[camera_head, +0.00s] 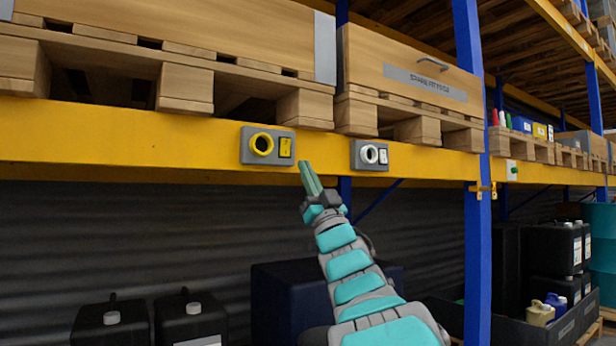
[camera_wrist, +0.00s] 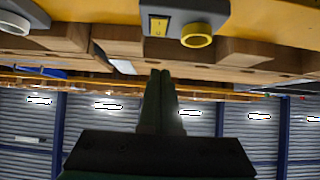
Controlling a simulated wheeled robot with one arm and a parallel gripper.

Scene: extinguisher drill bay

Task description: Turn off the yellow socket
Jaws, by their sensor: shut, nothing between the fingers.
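The yellow socket (camera_head: 251,145) is a grey box on the yellow beam, with a yellow ring outlet and a yellow rocker switch (camera_head: 285,147) to its right. In the upside-down wrist view the yellow ring (camera_wrist: 197,36) and the yellow switch (camera_wrist: 158,26) show near the top. I cannot tell the rocker's position. My gripper (camera_head: 305,168) has its fingers shut together and empty. Its tips point up, just below and right of the yellow switch in the head view, apart from it in the wrist view.
A similar grey box with a white socket (camera_head: 369,154) sits to the right on the same beam (camera_head: 120,135). Wooden pallets (camera_head: 185,88) rest above. A blue upright (camera_head: 477,240) stands at right. Black canisters (camera_head: 192,318) stand low at left.

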